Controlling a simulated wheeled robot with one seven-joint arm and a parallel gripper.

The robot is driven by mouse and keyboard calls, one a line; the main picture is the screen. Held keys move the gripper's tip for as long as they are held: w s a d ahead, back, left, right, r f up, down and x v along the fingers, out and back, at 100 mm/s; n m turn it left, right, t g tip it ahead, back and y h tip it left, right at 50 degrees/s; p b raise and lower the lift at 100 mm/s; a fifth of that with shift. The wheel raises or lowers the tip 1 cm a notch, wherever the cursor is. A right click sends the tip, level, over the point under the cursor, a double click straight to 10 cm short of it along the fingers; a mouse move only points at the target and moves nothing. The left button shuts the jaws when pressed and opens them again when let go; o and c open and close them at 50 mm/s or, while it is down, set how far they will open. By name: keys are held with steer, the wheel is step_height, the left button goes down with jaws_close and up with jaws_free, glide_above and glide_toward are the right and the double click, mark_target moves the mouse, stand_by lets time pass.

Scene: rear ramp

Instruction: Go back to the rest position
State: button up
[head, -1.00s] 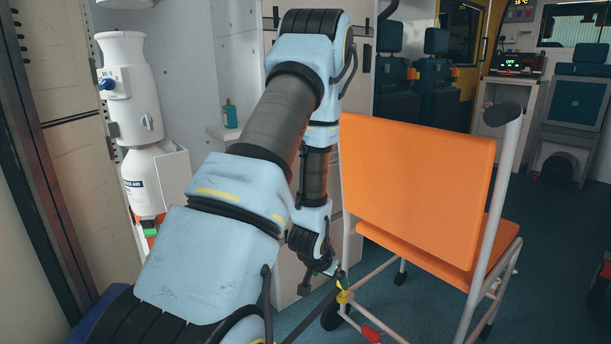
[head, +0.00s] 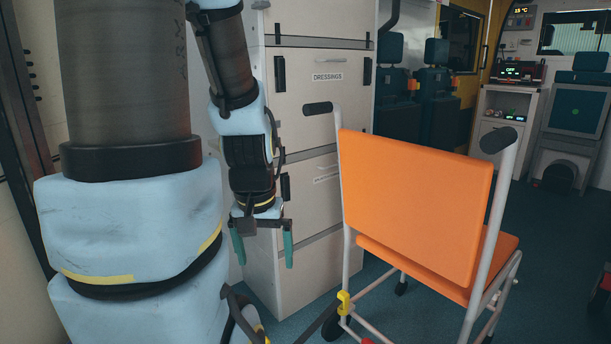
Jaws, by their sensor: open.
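My gripper (head: 264,251) hangs below my arm at the centre-left of the head view. It points down, and its two green fingers are spread apart with nothing between them. It is in front of the white drawer cabinet and to the left of the orange chair. My arm is drawn up close to the camera on the left and hides much of what is behind it.
An orange wheeled chair (head: 415,195) with two push handles stands right of my gripper. A yellow clip (head: 344,302) is on its lower frame. The drawer cabinet (head: 318,107), labelled "DRESSINGS", stands behind. Dark floor (head: 560,245) shows at the right.

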step_height(320, 180, up, 24)
steer(key=p, duration=2.2)
steer(key=shift+s+f, duration=0.1)
steer(key=shift+f, duration=0.05)
